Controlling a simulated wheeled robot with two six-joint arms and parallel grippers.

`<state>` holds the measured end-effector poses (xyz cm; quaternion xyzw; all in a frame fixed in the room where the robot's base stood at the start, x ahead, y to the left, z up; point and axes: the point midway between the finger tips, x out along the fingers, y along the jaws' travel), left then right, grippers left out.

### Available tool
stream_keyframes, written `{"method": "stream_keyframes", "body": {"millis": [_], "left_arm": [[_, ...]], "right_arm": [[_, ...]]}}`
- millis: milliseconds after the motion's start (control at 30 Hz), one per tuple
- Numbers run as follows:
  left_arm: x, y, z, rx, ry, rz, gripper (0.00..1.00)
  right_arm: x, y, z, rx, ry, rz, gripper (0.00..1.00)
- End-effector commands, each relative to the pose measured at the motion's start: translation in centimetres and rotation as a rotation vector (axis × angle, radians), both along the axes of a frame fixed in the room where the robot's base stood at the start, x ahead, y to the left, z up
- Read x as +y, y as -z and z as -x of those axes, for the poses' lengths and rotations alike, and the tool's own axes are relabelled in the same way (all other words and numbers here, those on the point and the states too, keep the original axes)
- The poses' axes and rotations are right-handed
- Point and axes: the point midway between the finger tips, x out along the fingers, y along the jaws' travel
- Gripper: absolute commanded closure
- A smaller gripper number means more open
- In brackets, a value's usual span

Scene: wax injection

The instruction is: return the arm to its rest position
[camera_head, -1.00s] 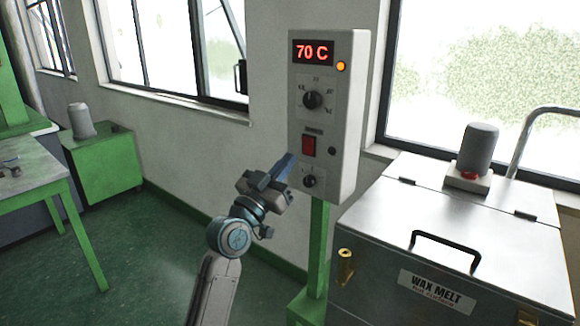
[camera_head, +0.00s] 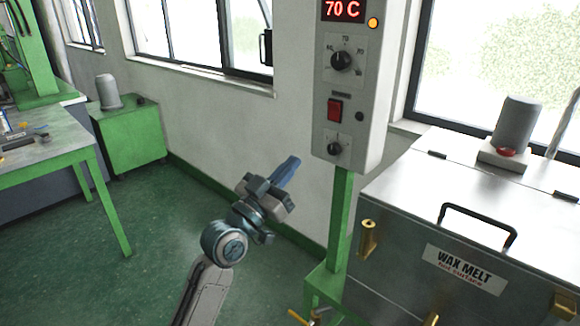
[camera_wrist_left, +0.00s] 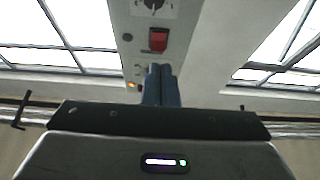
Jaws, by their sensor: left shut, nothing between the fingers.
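My left gripper (camera_head: 287,172) is shut and empty, with its blue fingers together. It is in the middle of the head view, to the left of the control box's post and apart from the box. Its shut fingers also show in the left wrist view (camera_wrist_left: 161,84), pointing toward the control box. The grey control box (camera_head: 372,92) reads 70 C on its red display (camera_head: 343,10). It has a dial (camera_head: 341,61), a red switch (camera_head: 335,110) and a small lower knob (camera_head: 334,147). My right gripper is in neither view.
The metal wax melt tank (camera_head: 400,200) with a black lid handle (camera_head: 478,210) stands at the right. A green post (camera_head: 341,220) carries the control box. A green table (camera_head: 80,150) and a green cabinet (camera_head: 125,138) stand at the left. The green floor (camera_head: 150,220) between is clear.

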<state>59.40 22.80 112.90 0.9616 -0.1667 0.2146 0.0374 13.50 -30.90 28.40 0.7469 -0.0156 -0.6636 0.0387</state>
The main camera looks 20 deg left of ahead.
Motion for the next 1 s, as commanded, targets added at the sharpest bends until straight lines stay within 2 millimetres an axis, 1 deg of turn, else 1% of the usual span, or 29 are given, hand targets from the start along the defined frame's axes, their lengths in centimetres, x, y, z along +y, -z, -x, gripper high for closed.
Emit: {"method": "stream_keyframes", "body": {"millis": [267,367,433,467,500,567,600,667,700,733,767,800,867,900,967,1000], "left_arm": [[0.0,0.2,-0.1,0.004,0.0,0.0,1.0],[0.3,1.9,-1.0,0.042,-0.012,-0.001,1.0],[0.8,4.7,-2.2,0.1,-0.032,-0.002,1.0],[1.1,6.4,-2.8,0.135,-0.042,-0.004,1.0],[1.5,8.9,-3.6,0.184,-0.057,-0.005,1.0],[2.1,13.2,-4.6,0.269,-0.082,-0.012,1.0],[2.6,16.3,-5.2,0.326,-0.1,-0.018,1.0],[3.2,20.9,-5.6,0.412,-0.124,-0.025,1.0],[3.6,24.0,-5.6,0.467,-0.139,-0.033,1.0],[3.9,26.3,-5.6,0.509,-0.15,-0.037,1.0],[4.2,28.6,-5.4,0.551,-0.16,-0.043,1.0],[4.5,31.6,-5.0,0.606,-0.174,-0.05,1.0],[5.0,36.2,-4.2,0.686,-0.193,-0.065,1.0],[5.4,39.2,-3.4,0.74,-0.205,-0.074,1.0],[5.8,43.6,-1.9,0.82,-0.221,-0.09,1.0],[6.1,46.4,-0.8,0.872,-0.232,-0.101,1.0]], "right_arm": [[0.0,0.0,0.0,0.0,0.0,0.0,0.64],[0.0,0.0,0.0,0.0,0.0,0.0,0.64],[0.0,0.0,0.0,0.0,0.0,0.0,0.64],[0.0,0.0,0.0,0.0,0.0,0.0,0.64],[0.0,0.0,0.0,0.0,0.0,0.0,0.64],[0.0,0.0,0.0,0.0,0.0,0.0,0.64],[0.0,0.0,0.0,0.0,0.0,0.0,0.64],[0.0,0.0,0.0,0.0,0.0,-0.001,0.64],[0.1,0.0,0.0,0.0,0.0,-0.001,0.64],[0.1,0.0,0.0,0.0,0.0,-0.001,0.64],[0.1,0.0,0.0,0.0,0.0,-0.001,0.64],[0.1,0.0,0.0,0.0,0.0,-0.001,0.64],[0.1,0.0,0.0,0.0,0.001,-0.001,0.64],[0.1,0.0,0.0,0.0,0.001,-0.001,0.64],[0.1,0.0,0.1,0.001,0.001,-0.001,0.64],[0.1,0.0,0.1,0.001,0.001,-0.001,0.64]]}}
